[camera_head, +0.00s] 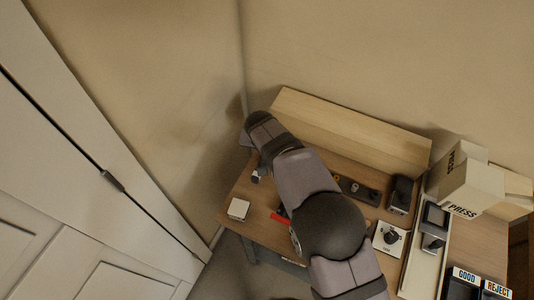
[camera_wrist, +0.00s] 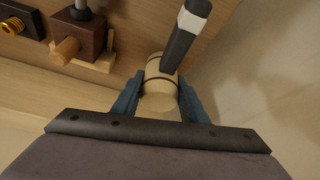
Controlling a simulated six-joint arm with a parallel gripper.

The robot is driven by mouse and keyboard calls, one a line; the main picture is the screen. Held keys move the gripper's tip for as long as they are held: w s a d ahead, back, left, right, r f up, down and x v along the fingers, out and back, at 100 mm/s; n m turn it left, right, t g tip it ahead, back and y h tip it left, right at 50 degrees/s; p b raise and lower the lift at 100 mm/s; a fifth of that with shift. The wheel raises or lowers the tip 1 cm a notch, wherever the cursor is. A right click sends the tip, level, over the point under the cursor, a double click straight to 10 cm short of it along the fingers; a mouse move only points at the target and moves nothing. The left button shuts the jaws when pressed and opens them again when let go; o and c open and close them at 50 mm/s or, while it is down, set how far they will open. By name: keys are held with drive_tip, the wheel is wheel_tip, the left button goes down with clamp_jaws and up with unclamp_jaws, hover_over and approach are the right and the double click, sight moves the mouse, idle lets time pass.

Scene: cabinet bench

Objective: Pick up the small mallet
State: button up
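The small mallet shows in the wrist view: a pale wooden cylindrical head (camera_wrist: 161,92) with dark bands, and a dark handle (camera_wrist: 184,38) with a white band, pointing up and to the right. My gripper (camera_wrist: 160,98) has its two blue fingers on either side of the mallet head, very close to it. Whether the fingers press on it or leave a small gap is not clear. In the head view my arm covers most of the gripper; a small dark and white piece (camera_head: 257,176), perhaps the mallet's handle, shows near the bench's left edge.
A wooden bench top (camera_head: 242,189) holds a pale block (camera_head: 238,209), a red item (camera_head: 280,217), a dark box (camera_head: 400,193) and a white plate with a dark knob (camera_head: 389,238). A brown block with a wooden peg (camera_wrist: 77,42) is left of the mallet. A cardboard box (camera_head: 468,180) stands right.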

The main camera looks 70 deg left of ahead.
drive_tip(key=c, duration=0.5)
drive_tip(key=shift+r, duration=0.2)
wheel_tip(320, 180, up, 10)
drive_tip(key=b, duration=0.2)
drive_tip(key=shift+f+b, duration=0.1)
drive_tip(key=shift+b, duration=0.25)
